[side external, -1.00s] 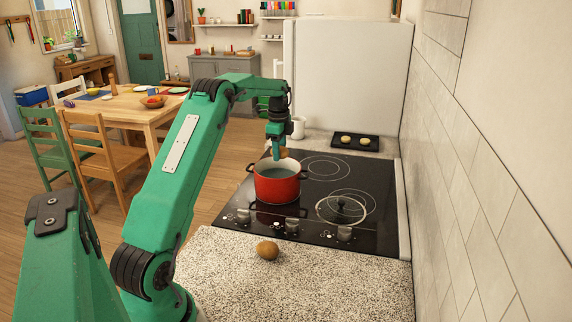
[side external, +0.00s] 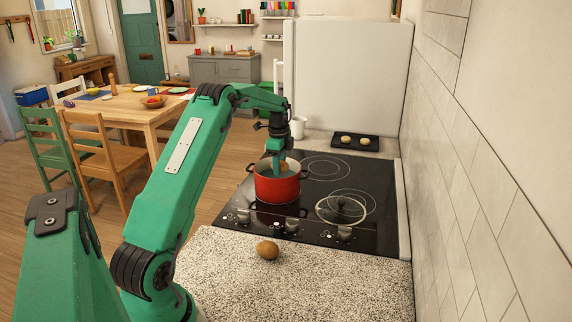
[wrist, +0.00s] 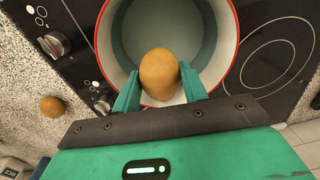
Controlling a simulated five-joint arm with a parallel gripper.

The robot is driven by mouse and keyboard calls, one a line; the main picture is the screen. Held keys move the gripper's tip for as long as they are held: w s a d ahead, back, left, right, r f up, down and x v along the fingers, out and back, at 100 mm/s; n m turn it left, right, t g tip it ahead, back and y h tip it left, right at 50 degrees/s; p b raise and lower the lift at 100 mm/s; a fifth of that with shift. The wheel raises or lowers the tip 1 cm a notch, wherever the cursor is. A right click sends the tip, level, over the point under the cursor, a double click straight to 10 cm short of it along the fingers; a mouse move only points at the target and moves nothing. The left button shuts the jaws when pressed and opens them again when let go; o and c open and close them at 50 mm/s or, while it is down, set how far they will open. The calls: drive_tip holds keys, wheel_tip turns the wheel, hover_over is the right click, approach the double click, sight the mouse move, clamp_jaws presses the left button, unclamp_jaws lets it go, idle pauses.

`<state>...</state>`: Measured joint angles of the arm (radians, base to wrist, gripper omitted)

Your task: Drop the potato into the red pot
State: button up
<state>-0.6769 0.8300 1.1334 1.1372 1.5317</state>
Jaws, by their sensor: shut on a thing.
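A brown potato (wrist: 160,74) is held between the two fingers of my gripper (wrist: 160,95), over the opening of the red pot. The red pot (side external: 277,187) stands on the black stovetop; its pale inside and red rim (wrist: 236,40) show in the wrist view. In the side view my gripper (side external: 280,167) points down at the pot's opening, its tips near rim height, and the held potato (side external: 284,168) shows small between them. A second brown potato (side external: 267,250) lies on the speckled counter, and it also shows in the wrist view (wrist: 52,106).
A glass lid (side external: 341,209) with a knob lies on the stovetop (side external: 308,215), right of the pot. Control knobs (side external: 292,225) line the front edge. A black tray (side external: 355,142) with pale round items and a white mug (side external: 298,128) stand behind. A tiled wall bounds the right.

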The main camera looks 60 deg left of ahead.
drive_tip(key=o, duration=1.1)
drive_tip(key=shift+s+d+r, duration=0.1)
drive_tip(key=shift+r, duration=3.75)
drive_tip(key=shift+r, duration=0.1)
